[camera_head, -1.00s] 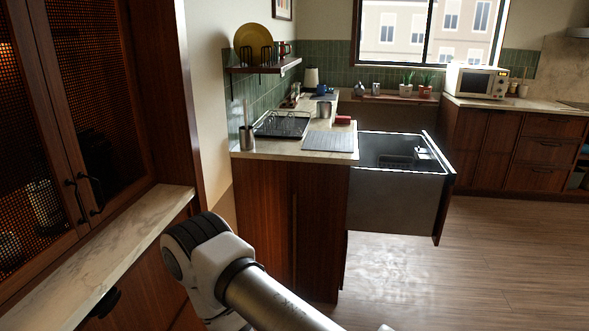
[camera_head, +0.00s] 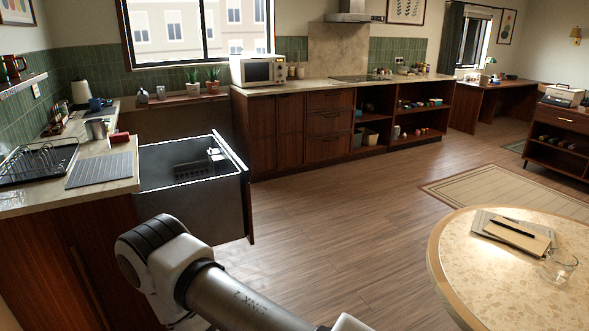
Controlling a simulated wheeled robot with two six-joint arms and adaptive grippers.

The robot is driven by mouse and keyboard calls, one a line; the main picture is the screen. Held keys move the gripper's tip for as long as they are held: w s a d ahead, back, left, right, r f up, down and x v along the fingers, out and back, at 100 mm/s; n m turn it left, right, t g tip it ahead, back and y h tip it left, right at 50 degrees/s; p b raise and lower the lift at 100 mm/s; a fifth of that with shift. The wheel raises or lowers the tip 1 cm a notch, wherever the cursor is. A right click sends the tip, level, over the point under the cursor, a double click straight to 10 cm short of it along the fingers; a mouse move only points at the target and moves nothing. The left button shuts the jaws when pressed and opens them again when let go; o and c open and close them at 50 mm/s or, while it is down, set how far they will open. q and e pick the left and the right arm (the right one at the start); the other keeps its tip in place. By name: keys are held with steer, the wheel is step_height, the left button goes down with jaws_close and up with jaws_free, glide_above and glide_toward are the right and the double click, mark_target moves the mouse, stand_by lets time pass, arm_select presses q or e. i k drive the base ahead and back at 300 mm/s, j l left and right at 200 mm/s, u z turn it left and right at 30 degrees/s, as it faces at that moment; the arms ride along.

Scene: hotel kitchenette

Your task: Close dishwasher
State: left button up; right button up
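The dishwasher (camera_head: 192,206) is a drawer type with dark grey walls, pulled out from the counter on the left. Its top is open, and a dark rack (camera_head: 192,168) shows inside. Its wooden front panel (camera_head: 247,205) faces right, away from the counter. One of my arms crosses the bottom of the view, in front of the drawer's near side. Neither of my grippers is in view.
A counter (camera_head: 115,186) with a dish rack (camera_head: 38,163) adjoins the drawer on the left. Wooden cabinets (camera_head: 275,130) and a microwave (camera_head: 257,70) line the back. A round table (camera_head: 480,275) stands at the lower right. The floor (camera_head: 340,215) between them is clear.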

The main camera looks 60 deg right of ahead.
mark_target(216, 211)
steer(key=i+l, duration=0.15)
steer(key=l, duration=0.3)
steer(key=i+l+z, duration=0.15)
steer(key=l, duration=0.3)
steer(key=i+l, duration=0.1)
steer(key=l, duration=0.35)
steer(key=i+l+z, duration=0.15)
steer(key=l, duration=0.25)
steer(key=i+l, duration=0.2)
steer(key=l, duration=0.25)
steer(key=i+l+z, duration=0.15)
steer(key=l, duration=0.25)
steer(key=i+l, duration=0.25)
steer(key=l, duration=0.15)
steer(key=i+l+z, duration=0.15)
steer(key=l, duration=0.25)
steer(key=i+l, duration=0.25)
steer(key=l, duration=0.15)
steer(key=i+l+u, duration=0.15)
steer(key=i+l, duration=0.15)
steer(key=i+u, duration=0.25)
steer(key=l+u, duration=0.25)
steer(key=i+j, duration=0.05)
steer(key=j, duration=0.05)
